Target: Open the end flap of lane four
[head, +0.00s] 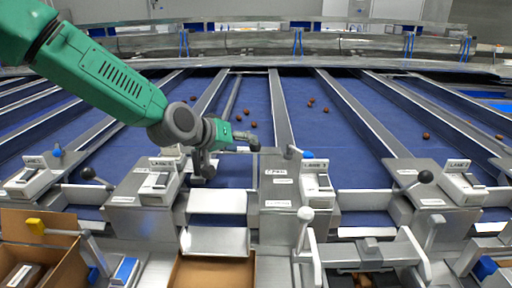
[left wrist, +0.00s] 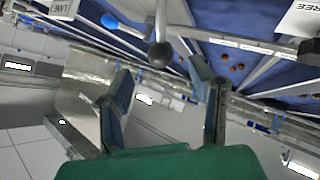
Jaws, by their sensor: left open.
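Lane labels are too small to read surely in the head view. My left gripper (head: 230,157) hangs over the near end of a middle lane, its fingers spread, one reaching right and one down. Below it a pale end flap (head: 217,201) sits between two grey housings, above a metal chute (head: 215,240). A dark ball knob (head: 208,170) shows just below the gripper. In the left wrist view a grey ball knob (left wrist: 160,55) on a rod lies between and beyond the open fingers (left wrist: 160,78); contact cannot be seen. My right gripper is not in view.
Other dark knobs stand left (head: 88,173) and right (head: 425,176). Brown dates (head: 311,102) lie scattered on the blue lanes. A cardboard box (head: 212,270) is below the chute, and another (head: 45,240) stands front left. Upright white handles (head: 305,225) stand at the front.

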